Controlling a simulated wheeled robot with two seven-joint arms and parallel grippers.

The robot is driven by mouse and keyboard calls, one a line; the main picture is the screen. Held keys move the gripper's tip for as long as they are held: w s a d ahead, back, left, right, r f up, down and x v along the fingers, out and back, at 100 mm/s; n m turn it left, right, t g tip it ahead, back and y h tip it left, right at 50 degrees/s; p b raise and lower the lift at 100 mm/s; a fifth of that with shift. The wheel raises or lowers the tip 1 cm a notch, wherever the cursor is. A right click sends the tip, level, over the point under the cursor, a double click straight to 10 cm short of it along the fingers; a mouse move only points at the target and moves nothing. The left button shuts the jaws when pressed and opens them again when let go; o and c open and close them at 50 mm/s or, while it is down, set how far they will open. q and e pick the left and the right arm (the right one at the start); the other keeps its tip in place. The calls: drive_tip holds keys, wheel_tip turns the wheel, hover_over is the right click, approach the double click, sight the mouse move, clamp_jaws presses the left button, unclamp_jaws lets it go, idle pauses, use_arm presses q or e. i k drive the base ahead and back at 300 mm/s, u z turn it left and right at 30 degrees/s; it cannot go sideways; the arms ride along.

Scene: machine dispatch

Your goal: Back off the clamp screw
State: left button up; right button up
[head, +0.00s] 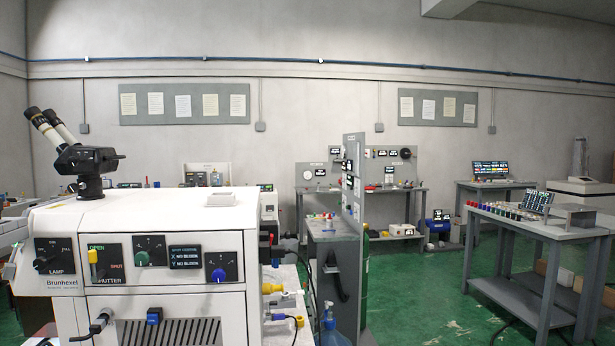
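I cannot pick out a clamp screw for certain anywhere in the head view. The nearest machine, a white cabinet marked Brunhexel (165,215), fills the lower left. Its front carries a green knob (143,258), a blue knob (218,274), a black lamp knob (41,263), and a yellow shutter lever (94,258) beside the words OPEN and SHUT. A blue part (154,316) sits low on its front, and a yellow knob (271,288) sticks out at its right side. Neither of my grippers shows in the head view.
A grey table (520,226) with several coloured knobs and a display stands at the right. A grey upright panel (352,200) and a narrow bench (330,232) stand mid-room. A green cylinder (366,270) stands beside them. Green floor (425,290) is open between bench and table.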

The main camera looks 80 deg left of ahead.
sight(74, 187)
drive_tip(key=u, duration=2.55)
drive_tip(key=i, duration=0.3)
drive_tip(key=u, duration=1.75)
